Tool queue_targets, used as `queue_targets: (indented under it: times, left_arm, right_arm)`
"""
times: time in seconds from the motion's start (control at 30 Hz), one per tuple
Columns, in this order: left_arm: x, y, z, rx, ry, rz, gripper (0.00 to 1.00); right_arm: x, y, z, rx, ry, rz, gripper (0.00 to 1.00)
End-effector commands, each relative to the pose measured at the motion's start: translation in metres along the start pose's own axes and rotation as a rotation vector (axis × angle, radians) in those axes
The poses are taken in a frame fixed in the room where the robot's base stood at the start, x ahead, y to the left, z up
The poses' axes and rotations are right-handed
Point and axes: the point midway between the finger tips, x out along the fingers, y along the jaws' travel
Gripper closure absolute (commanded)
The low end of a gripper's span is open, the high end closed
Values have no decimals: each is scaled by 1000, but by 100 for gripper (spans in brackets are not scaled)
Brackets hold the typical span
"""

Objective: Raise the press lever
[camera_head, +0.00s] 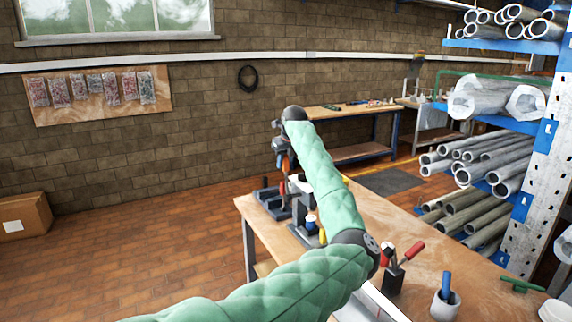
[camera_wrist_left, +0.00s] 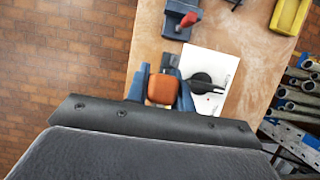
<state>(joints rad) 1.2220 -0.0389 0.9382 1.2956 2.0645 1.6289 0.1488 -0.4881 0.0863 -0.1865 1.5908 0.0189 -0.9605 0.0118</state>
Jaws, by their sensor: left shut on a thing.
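The press lever's orange grip (camera_wrist_left: 162,89) shows in the left wrist view between the blue fingers of my left gripper (camera_wrist_left: 163,92), which is shut on it. In the head view my left gripper (camera_head: 284,150) is above the far left end of the workbench, with a bit of the orange grip (camera_head: 285,163) below it. A dark press body (camera_head: 280,200) stands on the bench there, partly hidden by my green-sleeved arm. A white plate with a black knob (camera_wrist_left: 203,84) lies beside the fingers in the wrist view. My right gripper is not in view.
The workbench (camera_head: 395,222) also holds a red-handled clamp (camera_head: 414,251), a cup with a blue item (camera_head: 446,305) and a yellow tray (camera_wrist_left: 290,14). A pipe rack (camera_head: 545,150) stands at the right. Open brick floor (camera_head: 130,250) lies to the left.

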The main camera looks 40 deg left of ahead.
Motion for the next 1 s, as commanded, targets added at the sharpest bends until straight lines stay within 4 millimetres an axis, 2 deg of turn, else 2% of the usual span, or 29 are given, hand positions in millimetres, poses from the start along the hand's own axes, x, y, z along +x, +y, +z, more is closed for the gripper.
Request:
queue_targets:
  times: [0.53, 0.57, 0.63, 0.67, 1.0]
  left_arm:
    - [-1, 0, 4, -1, 11, -2, 100]
    - [-1, 0, 5, -1, 11, -2, 71]
    - [-1, 0, 4, -1, 12, -2, 57]
    - [0, 0, 4, -1, 12, -1, 55]
    - [-1, 0, 3, -1, 14, -1, 55]
  right_arm:
    - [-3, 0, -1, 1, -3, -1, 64]
    - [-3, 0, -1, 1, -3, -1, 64]
    - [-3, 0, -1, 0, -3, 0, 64]
    - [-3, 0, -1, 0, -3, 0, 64]
    - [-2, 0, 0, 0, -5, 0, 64]
